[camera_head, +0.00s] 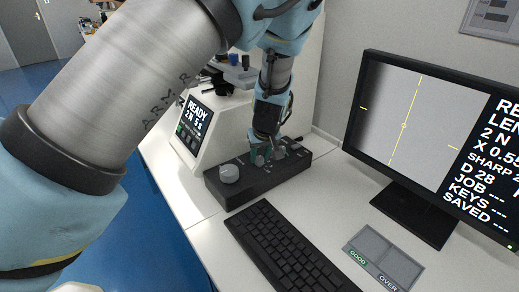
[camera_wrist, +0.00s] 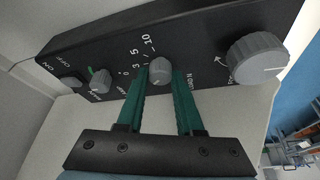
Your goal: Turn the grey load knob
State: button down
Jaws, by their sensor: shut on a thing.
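The grey load knob (camera_wrist: 159,71) sits on the dark control box, by a printed scale and "LOAD N" lettering. In the wrist view my gripper (camera_wrist: 162,80) has its two green fingers on either side of the knob and is shut on it. A pale mark shows on the knob's face; its exact setting is hard to read. In the head view my gripper (camera_head: 262,154) reaches down onto the control box (camera_head: 258,181), and its fingers and arm partly hide the knob there.
A larger grey knob (camera_wrist: 258,58) sits at one end of the box, and a smaller knob (camera_wrist: 100,80) and a switch (camera_wrist: 71,82) at the other. A keyboard (camera_head: 285,250), a two-part tray (camera_head: 383,258) and a monitor (camera_head: 430,140) stand nearby. The tester (camera_head: 205,115) is behind.

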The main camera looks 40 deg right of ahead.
jog(key=shift+n+p, duration=0.3)
jog(key=shift+n, duration=0.2)
jog(key=c, duration=0.5)
grip_release()
jog(key=shift+c, duration=0.2)
jog(key=b+v, duration=0.2)
jog(key=v, duration=0.8)
jog(key=shift+s+r, duration=0.15)
jog(key=shift+r, duration=0.25)
jog(key=shift+d, duration=0.1)
